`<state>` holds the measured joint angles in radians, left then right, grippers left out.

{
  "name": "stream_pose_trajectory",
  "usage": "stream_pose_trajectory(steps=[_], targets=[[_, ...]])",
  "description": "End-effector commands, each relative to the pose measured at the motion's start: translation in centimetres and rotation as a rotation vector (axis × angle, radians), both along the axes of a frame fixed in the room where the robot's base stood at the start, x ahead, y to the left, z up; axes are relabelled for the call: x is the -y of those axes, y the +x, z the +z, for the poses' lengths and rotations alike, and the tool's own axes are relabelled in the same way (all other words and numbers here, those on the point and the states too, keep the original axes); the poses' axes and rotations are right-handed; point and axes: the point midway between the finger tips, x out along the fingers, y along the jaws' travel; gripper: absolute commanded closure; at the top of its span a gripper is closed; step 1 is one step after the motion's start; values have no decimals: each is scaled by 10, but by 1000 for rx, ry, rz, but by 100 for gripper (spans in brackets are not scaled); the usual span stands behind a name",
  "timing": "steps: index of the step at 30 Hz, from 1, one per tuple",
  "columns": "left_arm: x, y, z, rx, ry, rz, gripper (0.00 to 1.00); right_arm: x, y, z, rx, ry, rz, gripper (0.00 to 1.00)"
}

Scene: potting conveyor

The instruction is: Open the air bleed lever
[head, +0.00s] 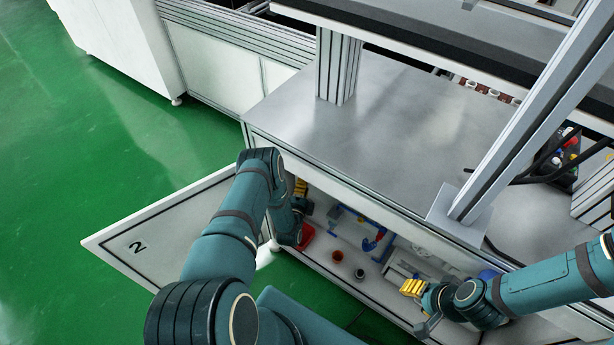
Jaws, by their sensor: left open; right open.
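The lower cabinet (330,276) under the metal bench is open, and its inside is partly hidden by my arms. A blue curved fitting (374,241) is attached to blue pipework inside it. I cannot tell which part is the air bleed lever. My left gripper (301,188) is open, its yellow fingers partly hidden behind my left arm at the cabinet's left side. My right gripper (412,288) is open, with yellow fingers, in front of the cabinet's right part, to the right of and below the blue fitting. I see nothing held in either gripper.
The cabinet door (165,240), marked 2, stands open at left. A red bin (306,236), a reddish cup (337,256) and a dark round piece (359,274) are inside the cabinet. The metal bench top (370,125) is mostly bare. Green floor is free at left.

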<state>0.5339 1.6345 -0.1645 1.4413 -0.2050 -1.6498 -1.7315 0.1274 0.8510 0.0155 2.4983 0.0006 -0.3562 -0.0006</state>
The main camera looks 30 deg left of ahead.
Motion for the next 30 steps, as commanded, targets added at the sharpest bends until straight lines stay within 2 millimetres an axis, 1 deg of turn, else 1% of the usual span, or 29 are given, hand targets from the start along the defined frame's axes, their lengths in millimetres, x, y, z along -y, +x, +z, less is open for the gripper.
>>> stream_pose_trajectory(steps=[1,3,9,14,22,23,24,26,27,30], targets=[[-4,10,-1,4,1,1,55,0,1,-5,2,0,-1,53],[-8,21,-1,4,1,1,55,0,1,-8,3,0,-1,53],[-14,44,-1,1,-1,0,55,0,3,-14,7,-1,-2,53],[-17,52,0,-1,-1,0,55,0,3,-15,8,-1,-2,53],[-17,53,0,-1,-1,0,55,0,3,-15,8,-1,-2,53],[-17,53,0,-1,-1,0,59,0,3,-15,8,-1,-2,53],[-17,53,0,-1,-1,0,73,0,3,-15,8,-1,-2,53],[-17,52,0,-1,-1,0,94,0,3,-15,8,-1,-2,53],[-17,52,0,-1,-1,0,100,0,3,-15,8,-1,-2,53],[-17,52,0,-1,-1,0,100,0,3,-15,8,-1,-2,53]])
